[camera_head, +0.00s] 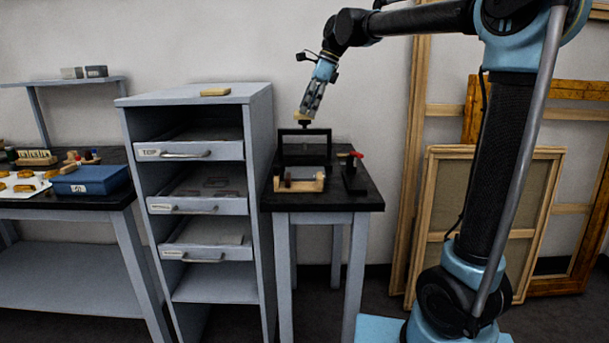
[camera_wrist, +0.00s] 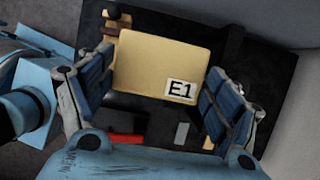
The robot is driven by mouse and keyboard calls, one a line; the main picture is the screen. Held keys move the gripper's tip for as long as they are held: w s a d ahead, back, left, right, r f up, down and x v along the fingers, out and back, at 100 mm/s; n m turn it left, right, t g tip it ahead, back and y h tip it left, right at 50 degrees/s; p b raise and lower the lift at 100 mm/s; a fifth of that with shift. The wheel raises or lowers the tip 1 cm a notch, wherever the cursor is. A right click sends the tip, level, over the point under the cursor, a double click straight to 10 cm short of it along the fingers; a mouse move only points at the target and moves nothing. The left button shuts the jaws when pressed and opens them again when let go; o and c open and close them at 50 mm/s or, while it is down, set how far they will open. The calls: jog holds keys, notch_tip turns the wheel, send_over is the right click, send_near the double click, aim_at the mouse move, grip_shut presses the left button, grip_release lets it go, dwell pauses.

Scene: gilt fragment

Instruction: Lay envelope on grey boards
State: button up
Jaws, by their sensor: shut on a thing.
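My gripper (camera_head: 303,116) is shut on a tan envelope (camera_wrist: 160,55) with a white label reading E1. In the wrist view the envelope lies between the two blue-padded fingers of my gripper (camera_wrist: 152,92). In the head view only a small tan part of the envelope (camera_head: 303,117) shows at the fingertips, above the small black table. Flat grey surfaces show in the drawers of the grey cabinet, with a pale one in the lowest drawer (camera_head: 212,234). I cannot tell which surfaces are the grey boards.
The cabinet (camera_head: 262,125) stands left of the black table (camera_head: 356,201), with a tan block (camera_head: 215,92) on top. A dark upright frame (camera_head: 304,146) and a red-topped item (camera_head: 356,156) stand on the table. A bench with a blue box (camera_head: 90,180) is at left; wooden frames lean at right.

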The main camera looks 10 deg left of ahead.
jog(key=shift+s+d+f, duration=0.1)
jog(key=shift+s+f, duration=0.1)
jog(key=shift+f, duration=2.45)
jog(key=shift+s+d+f, duration=0.1)
jog(key=shift+s+f, duration=0.05)
jog(key=shift+f, duration=2.45)
jog(key=shift+s+d+f, duration=0.1)
jog(key=shift+s+f, duration=0.1)
jog(key=shift+f, duration=2.45)
jog(key=shift+f, duration=0.6)
jog(key=o, duration=0.8)
jog(key=shift+r, duration=0.6)
jog(key=v, duration=1.2)
jog(key=shift+a, duration=0.1)
